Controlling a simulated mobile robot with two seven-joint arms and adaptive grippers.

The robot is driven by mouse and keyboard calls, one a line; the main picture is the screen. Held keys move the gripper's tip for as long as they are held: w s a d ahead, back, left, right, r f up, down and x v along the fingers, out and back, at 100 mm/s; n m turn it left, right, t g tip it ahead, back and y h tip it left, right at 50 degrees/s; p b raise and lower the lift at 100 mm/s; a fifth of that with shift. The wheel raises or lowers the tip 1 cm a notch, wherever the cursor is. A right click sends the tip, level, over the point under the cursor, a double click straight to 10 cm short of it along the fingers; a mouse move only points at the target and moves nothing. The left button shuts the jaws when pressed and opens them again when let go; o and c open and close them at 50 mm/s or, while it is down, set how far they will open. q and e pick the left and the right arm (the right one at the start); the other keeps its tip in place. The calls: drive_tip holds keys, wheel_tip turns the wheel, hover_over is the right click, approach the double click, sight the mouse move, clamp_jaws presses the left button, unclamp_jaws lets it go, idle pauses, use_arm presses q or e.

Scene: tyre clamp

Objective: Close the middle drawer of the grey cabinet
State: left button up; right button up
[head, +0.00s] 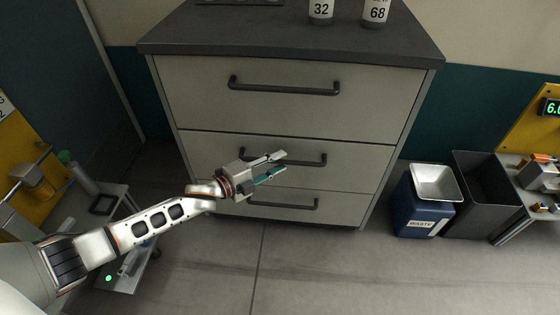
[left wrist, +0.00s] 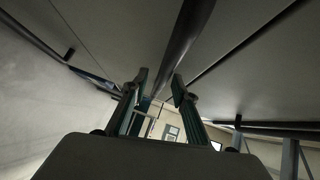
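The grey cabinet (head: 290,112) stands in the middle of the head view with three stacked drawers. The middle drawer (head: 352,175) has a dark bar handle (head: 308,159). Its front looks about level with the drawers above and below; I cannot tell whether a small gap remains. My left gripper (head: 282,164) is in front of this drawer, its fingers open and pointing right, overlapping the handle's left part. In the left wrist view, the open fingers (left wrist: 160,82) have nothing between them, and a dark bar (left wrist: 190,35) runs close beyond the tips. My right gripper is out of view.
The top drawer handle (head: 284,87) is above and the bottom drawer handle (head: 283,204) below. Bottles (head: 375,12) stand on the cabinet top. A blue waste bin (head: 421,212) and a dark bin (head: 480,195) stand at right. The floor (head: 320,265) in front is clear.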

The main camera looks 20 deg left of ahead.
use_arm(q)
drive_tip(key=v, duration=1)
drive_tip(key=shift+s, duration=0.25)
drive_tip(key=shift+a, duration=0.1)
